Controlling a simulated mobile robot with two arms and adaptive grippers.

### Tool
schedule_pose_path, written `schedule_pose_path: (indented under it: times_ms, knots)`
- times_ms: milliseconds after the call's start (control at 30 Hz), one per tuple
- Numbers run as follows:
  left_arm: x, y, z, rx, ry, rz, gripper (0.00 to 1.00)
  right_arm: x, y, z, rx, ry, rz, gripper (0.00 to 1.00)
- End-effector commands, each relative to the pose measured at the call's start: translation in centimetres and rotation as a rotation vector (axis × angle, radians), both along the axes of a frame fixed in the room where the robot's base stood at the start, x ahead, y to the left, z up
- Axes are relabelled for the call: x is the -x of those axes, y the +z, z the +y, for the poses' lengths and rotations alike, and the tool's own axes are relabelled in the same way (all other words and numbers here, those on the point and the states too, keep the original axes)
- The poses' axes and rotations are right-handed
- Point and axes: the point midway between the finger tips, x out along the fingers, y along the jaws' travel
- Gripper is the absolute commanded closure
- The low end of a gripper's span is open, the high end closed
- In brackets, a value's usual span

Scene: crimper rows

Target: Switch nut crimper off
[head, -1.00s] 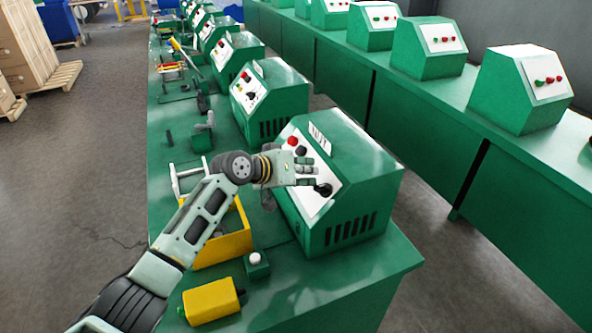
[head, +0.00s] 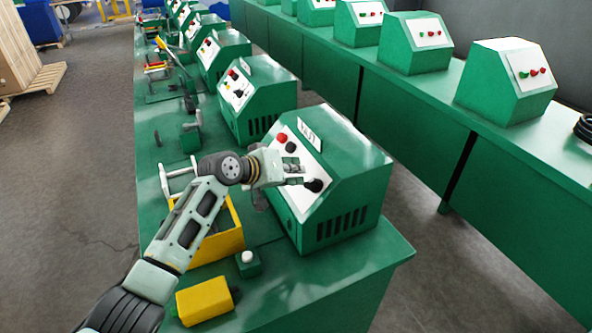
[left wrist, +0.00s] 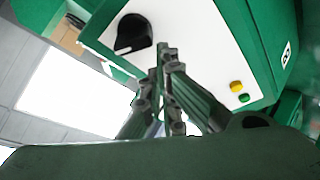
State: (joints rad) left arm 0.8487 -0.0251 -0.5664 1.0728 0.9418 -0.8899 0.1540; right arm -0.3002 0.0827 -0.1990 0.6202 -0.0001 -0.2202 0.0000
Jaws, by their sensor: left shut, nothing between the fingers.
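The nut crimper (head: 345,165) is the nearest green box on the near bench, with a label on its white sloped panel that seems to read NUT. A black rotary knob (head: 315,186) sits low on that panel and also shows in the left wrist view (left wrist: 132,33). A red button (head: 282,138) is at the panel's upper left. My left gripper (head: 303,179) is shut and empty, its fingertips close beside the knob. In the left wrist view the closed fingertips (left wrist: 165,50) are just right of the knob; whether they touch it I cannot tell. My right gripper is out of view.
More green crimpers stand behind in a row (head: 262,95). Another bench with green machines (head: 505,85) runs along the right.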

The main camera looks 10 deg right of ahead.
Motion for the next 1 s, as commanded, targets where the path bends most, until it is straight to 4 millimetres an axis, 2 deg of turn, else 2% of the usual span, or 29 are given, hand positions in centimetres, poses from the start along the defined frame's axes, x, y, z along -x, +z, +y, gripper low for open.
schedule_pose_path:
  times_ms: [1000]
  knots:
    - [0.17,0.11,-0.05,0.000,0.000,0.000,1.00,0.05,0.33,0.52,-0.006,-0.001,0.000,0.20]
